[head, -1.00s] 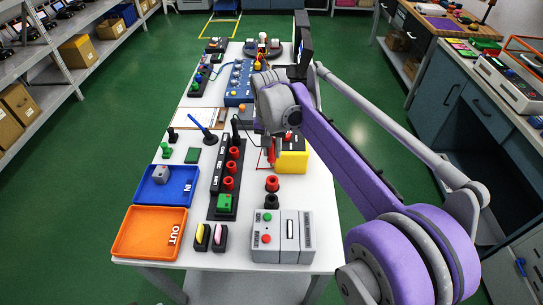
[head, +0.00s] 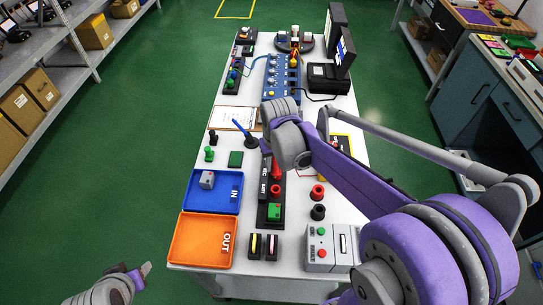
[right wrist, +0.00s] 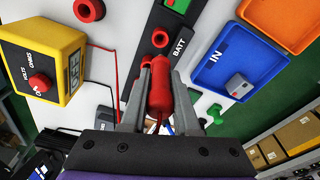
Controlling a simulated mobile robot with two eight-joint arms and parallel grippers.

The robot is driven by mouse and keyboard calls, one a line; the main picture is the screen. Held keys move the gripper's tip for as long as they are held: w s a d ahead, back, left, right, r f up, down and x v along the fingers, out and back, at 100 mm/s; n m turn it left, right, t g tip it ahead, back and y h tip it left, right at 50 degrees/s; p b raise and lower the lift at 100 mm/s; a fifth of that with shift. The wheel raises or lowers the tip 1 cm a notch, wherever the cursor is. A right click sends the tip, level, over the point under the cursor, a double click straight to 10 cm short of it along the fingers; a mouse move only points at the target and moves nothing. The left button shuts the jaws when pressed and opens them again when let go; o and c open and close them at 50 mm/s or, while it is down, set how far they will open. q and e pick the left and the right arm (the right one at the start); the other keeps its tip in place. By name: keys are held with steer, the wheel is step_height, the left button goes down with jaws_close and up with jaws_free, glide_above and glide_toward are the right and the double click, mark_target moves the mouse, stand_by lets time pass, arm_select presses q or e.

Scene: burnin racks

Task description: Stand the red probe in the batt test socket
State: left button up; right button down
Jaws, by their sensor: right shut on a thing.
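In the right wrist view, my right gripper (right wrist: 160,88) is shut on the red probe (right wrist: 159,98), with a finger on each side of it. The black socket strip (right wrist: 135,75) lies beyond the fingertips. The batt test socket (right wrist: 160,38) is a red ring beside the BATT label, apart from the probe. Another red socket (right wrist: 147,62) is partly covered by a finger.
A yellow meter (right wrist: 40,60) stands beside the strip. The blue IN tray (head: 222,204) holds a grey block, and the orange OUT tray (head: 190,245) is empty. Red (head: 317,191) and black (head: 318,212) posts stand right of the strip, near a grey box (head: 322,260).

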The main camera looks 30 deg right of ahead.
steer(key=shift+s+f, duration=0.3)
steer(key=shift+f, duration=0.1)
steer(key=shift+s+d+f+b, duration=0.1)
steer(key=shift+f+b, duration=0.4)
steer(key=shift+f, duration=0.15)
steer(key=shift+f+b, duration=0.85)
steer(key=shift+f, duration=0.85)
arm_select(q)
steer(key=f, duration=0.1)
steer(key=s+f, duration=0.2)
steer(key=f, duration=0.1)
steer(key=shift+s+d, duration=0.1)
steer(key=shift+s, duration=0.15)
steer(key=shift+f, duration=0.15)
steer(key=shift+s+f+g+b, duration=0.15)
steer(key=shift+s+f+b, duration=0.15)
steer(key=shift+f+b, duration=0.4)
steer(key=shift+s+f+g+b, duration=0.15)
steer(key=shift+s+f+b, duration=0.1)
steer(key=shift+f+b, duration=0.4)
arm_select(e)
steer(key=shift+f, duration=1.7)
steer(key=c, duration=0.6)
jaws_free()
arm_select(q)
steer(key=shift+f, duration=0.15)
